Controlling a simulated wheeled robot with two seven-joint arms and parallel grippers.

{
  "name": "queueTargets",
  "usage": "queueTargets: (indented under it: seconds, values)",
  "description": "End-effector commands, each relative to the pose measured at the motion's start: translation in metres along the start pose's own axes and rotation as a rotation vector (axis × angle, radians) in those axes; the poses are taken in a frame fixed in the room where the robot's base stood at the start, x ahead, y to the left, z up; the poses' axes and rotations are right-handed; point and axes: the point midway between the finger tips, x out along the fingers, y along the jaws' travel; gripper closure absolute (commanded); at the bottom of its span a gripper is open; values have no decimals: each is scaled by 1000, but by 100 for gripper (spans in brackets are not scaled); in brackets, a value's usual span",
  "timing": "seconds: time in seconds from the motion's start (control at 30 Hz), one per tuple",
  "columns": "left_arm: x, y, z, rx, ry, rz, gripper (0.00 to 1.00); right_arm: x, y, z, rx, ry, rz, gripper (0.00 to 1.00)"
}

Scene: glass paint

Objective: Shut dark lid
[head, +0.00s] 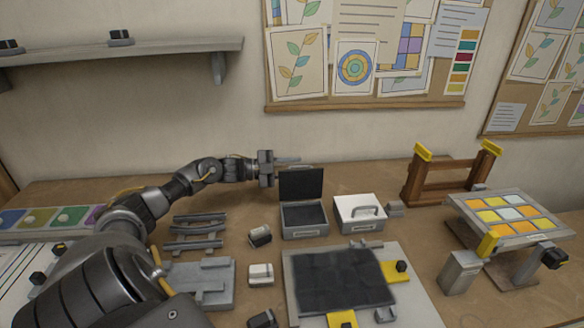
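The dark lid (301,184) stands upright, open, at the back edge of a small grey box (305,234). The box's dark inside shows and looks empty. My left gripper (291,161) is at the lid's top edge, slightly behind or above it. Its thin fingers point right. I cannot tell whether they touch the lid or how far apart they are. My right gripper is not in view.
A white-lidded box (360,213) with a handle stands close on the right, shut. A board with a dark sheet (343,280) lies in front. Small blocks (260,236) and grey racks (196,232) sit to the left. A wooden frame (450,181) and a coloured glass panel (508,215) stand at right.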

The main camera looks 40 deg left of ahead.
Motion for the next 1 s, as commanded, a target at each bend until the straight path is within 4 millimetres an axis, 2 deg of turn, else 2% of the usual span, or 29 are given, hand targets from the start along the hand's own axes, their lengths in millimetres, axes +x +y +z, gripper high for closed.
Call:
queueTargets:
  seconds: [0.07, 0.3, 1.0]
  values:
    - [0, 0, 0, 0, 0, 0, 71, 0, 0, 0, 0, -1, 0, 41]
    - [0, -1, 0, 2, 1, -2, 100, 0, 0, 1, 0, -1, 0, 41]
    - [0, -5, -3, 19, 3, -7, 100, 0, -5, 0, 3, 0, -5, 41]
